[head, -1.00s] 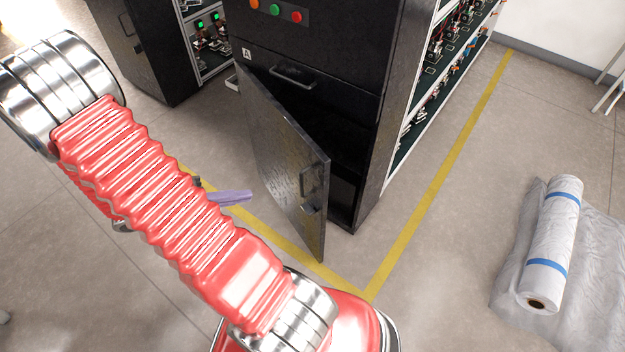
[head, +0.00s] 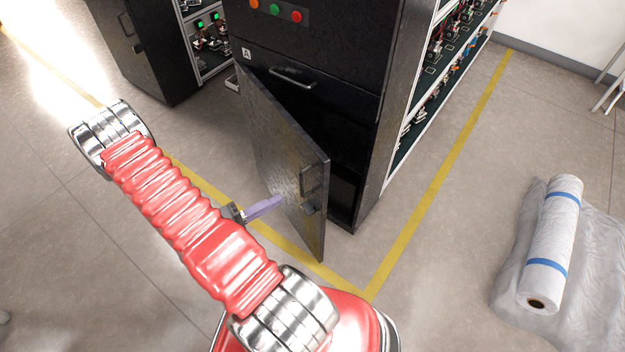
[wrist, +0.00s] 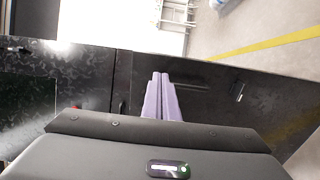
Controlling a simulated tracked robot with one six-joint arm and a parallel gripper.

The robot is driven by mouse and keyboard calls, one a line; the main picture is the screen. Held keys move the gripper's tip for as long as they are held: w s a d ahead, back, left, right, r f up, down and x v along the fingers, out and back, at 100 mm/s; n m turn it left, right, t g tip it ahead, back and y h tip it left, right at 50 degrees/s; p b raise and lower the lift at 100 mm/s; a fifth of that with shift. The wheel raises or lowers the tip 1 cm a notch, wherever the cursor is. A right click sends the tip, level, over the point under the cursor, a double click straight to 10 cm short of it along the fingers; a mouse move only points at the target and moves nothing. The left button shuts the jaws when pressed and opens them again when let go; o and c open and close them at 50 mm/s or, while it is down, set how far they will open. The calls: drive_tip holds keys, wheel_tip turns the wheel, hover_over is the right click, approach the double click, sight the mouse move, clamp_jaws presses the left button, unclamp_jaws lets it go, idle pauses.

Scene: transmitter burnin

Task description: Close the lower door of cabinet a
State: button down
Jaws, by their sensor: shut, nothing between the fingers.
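Cabinet A (head: 345,45) is black, with an "A" label near its top left. Its lower door (head: 280,150) stands ajar, hinged on the left, with a dark gap between its free right edge and the cabinet. A handle (head: 308,180) sits near that free edge. My gripper (head: 278,200) has pale purple fingers and is shut and empty. Its tips are at or close to the door's outer face; I cannot tell if they touch. In the wrist view the fingers (wrist: 162,97) lie together against the dark door (wrist: 215,95), with the door's handle (wrist: 238,91) to their right.
A second black cabinet (head: 150,45) stands at the back left. Shelves of electronics (head: 450,60) line the right side of cabinet A. A plastic-wrapped roll (head: 552,240) lies on the floor at right.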

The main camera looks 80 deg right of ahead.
sight(321, 176)
drive_tip(key=shift+x, duration=7)
